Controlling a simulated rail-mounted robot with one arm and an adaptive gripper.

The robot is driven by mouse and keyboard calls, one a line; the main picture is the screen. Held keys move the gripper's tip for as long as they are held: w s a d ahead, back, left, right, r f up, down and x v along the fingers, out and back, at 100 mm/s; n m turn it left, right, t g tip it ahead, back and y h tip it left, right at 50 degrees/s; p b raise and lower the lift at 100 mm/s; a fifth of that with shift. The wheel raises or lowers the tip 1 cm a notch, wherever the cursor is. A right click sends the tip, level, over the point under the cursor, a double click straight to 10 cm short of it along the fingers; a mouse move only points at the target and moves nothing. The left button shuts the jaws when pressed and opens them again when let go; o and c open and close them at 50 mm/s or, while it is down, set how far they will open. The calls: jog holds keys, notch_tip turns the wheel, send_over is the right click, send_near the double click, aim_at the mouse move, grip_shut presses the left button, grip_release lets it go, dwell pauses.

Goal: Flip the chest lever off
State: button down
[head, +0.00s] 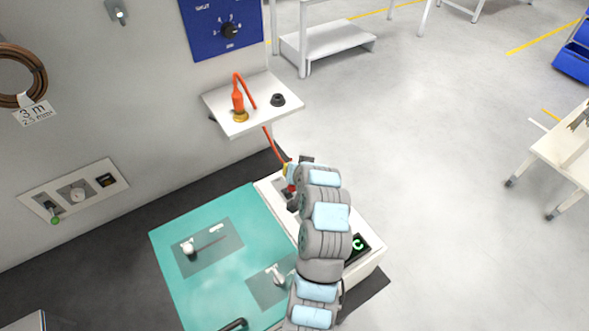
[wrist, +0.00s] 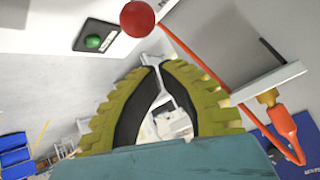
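In the head view, a white console (head: 373,262) stands beside a teal board, mostly hidden behind my arm. A small red part (head: 291,188) shows on it next to my gripper (head: 290,171). In the wrist view, a red ball knob (wrist: 138,19) is near the top edge, in front of a white surface. My gripper (wrist: 159,66) has yellow-green fingers with black pads. The tips come close together, with nothing visible held. The knob lies beyond the tips and appears apart from them. The lever's shaft and position are not clear.
A wall shelf (head: 218,102) holds an orange plug (head: 238,104) with an orange cable hanging near my gripper. The teal board (head: 172,270) carries grey plates with small silver fittings. A dark plate with a green mark (head: 357,244) is on the console.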

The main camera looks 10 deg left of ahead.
jog(key=s+d+r+b, duration=0.2)
jog(key=s+d+r, duration=0.1)
jog(key=r, duration=0.4)
jog(key=shift+s+d+r, duration=0.4)
jog(key=shift+s, duration=0.05)
dwell(0.7)
jog(key=shift+w, duration=0.1)
dwell(0.4)
